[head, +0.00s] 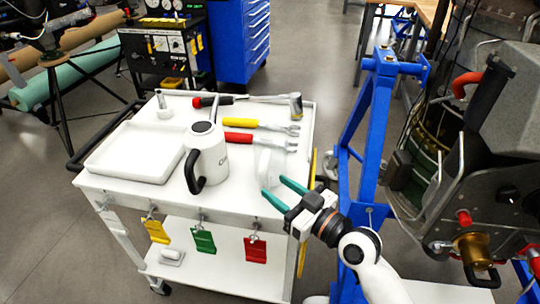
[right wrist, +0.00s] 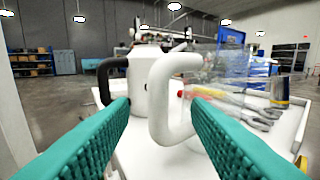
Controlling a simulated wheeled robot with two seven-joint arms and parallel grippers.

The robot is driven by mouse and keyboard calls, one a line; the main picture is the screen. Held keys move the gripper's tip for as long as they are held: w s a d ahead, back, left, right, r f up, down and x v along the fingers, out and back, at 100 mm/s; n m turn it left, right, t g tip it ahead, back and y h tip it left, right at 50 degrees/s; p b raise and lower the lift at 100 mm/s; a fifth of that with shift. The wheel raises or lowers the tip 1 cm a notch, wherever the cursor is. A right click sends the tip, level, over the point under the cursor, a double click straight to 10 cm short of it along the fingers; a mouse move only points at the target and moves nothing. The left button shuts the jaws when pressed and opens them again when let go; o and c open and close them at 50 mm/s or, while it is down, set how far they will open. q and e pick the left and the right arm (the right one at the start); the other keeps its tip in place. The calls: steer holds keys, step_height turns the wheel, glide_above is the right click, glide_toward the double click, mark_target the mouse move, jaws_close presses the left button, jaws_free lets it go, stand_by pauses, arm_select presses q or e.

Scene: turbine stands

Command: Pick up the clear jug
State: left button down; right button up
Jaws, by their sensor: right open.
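The clear jug (head: 266,160) stands at the right front of the white cart top. It is see-through and hard to make out against the white. In the right wrist view its white handle (right wrist: 160,110) faces me, with the clear body (right wrist: 222,68) behind it to the right. My right gripper (head: 273,187) has teal fingers, open and empty, at the cart's front edge close to the jug. In the right wrist view the handle shows in the gap between the fingertips; whether it is between them in depth I cannot tell. My left gripper is not in view.
A white kettle-like jug (head: 208,155) with a black handle stands left of the clear jug. A white tray (head: 92,163) lies left. A blue stand (head: 374,130) rises right of the cart.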

mark_target(267, 181)
steer(key=p+x, duration=0.1)
steer(key=x, duration=0.4)
steer(key=shift+a, duration=0.25)
jaws_close()
